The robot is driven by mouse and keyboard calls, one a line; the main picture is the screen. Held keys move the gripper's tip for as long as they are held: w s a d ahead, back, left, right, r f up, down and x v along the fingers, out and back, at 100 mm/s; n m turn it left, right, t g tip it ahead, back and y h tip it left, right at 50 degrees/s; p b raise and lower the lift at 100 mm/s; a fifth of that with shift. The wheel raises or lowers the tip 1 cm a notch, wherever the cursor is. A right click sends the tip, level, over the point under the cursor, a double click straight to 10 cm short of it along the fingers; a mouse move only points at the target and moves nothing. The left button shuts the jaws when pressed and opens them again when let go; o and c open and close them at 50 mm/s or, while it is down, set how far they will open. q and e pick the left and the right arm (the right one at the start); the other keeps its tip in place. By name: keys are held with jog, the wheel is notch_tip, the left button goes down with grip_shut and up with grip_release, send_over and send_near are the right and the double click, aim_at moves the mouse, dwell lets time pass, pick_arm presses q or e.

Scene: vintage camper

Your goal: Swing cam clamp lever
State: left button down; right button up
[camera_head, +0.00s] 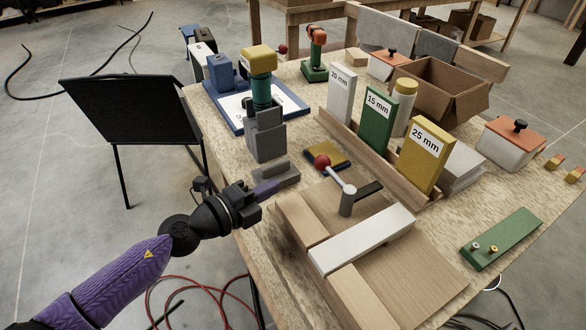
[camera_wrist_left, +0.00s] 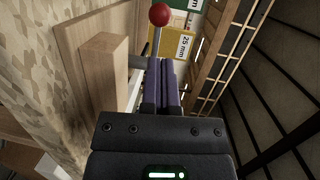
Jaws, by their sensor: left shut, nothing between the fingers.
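The cam clamp lever is a light rod with a red ball knob (camera_head: 322,162), joined to a grey upright post (camera_head: 347,202). In the head view the knob points up and left from the post. In the left wrist view the red knob (camera_wrist_left: 160,14) and its rod stand just beyond the fingertips. My left gripper (camera_head: 270,188) is shut and empty, left of the lever in the head view. Its purple fingers (camera_wrist_left: 163,80) lie together in the wrist view. Whether they touch the rod I cannot tell. My right gripper is not in view.
A white bar (camera_head: 362,238) and wooden blocks (camera_head: 300,220) lie on the board in front of the post. Upright 15 mm (camera_head: 377,120) and 25 mm (camera_head: 424,155) plates stand behind. A grey block stand (camera_head: 266,135) rises behind my gripper. A green plate (camera_head: 500,240) lies at right.

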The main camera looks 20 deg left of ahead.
aim_at(316, 167)
pick_arm(q)
jog(key=b+x, duration=0.1)
jog(key=x, duration=0.8)
jog(key=shift+d, duration=0.3)
